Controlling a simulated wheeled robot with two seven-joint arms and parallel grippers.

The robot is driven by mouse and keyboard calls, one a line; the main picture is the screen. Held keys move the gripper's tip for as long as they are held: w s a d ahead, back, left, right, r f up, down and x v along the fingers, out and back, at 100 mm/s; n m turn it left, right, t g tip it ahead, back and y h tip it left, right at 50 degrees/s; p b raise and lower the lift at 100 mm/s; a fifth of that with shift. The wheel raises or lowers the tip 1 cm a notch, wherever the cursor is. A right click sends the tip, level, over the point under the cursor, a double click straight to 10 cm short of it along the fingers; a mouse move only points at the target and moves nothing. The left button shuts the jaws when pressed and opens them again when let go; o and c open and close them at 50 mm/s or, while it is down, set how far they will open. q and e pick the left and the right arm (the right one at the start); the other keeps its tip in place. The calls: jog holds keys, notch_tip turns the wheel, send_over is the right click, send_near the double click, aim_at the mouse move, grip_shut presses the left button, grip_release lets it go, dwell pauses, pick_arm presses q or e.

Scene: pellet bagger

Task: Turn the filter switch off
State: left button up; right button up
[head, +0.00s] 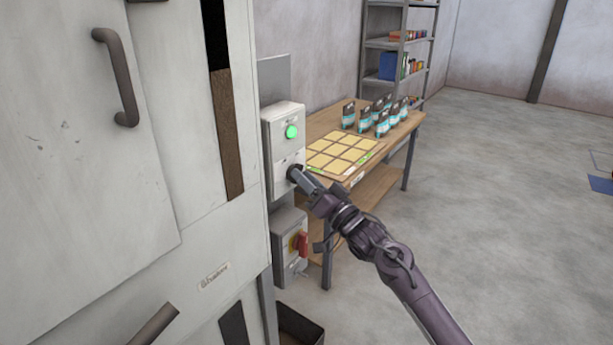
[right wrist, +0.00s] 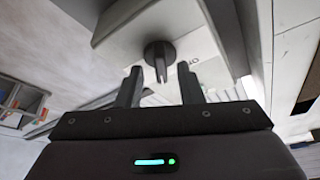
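A black rotary switch (head: 293,173) sits on the lower part of the grey control box (head: 284,150), under a lit green lamp (head: 291,132). Its label is too small to read. In the right wrist view, the switch (right wrist: 159,52) is a round black knob with a narrow grip bar. My right gripper (head: 300,178) is right at the switch. In the right wrist view, the gripper (right wrist: 160,72) is open, with a finger on each side of the grip bar and visible gaps between. My left gripper is not in view.
A second grey box with a red and yellow switch (head: 301,244) is mounted just below. The large pale machine cabinet (head: 90,150) fills the left. A wooden table (head: 388,150) with yellow squares and several bags stands behind. Open floor (head: 500,220) lies to the right.

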grip_shut()
pick_arm(q)
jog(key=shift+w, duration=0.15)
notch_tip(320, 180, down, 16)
jog(key=b, duration=1.6)
pick_arm(e)
jog(key=shift+w+d+f+n+g+y, duration=0.1)
jog(key=shift+n+g+y, duration=1)
jog(key=shift+n, duration=1.8)
jog(key=shift+w+a+r+n+g+y, duration=0.1)
jog(key=shift+n+g+y, duration=0.95)
jog(key=shift+n, duration=1.85)
jog(key=shift+d+f+n+g+y, duration=0.1)
jog(key=shift+n+g+y, duration=0.45)
jog(key=shift+n+g, duration=1.7)
jog(key=shift+n+t, duration=0.7)
jog(key=shift+n, duration=0.15)
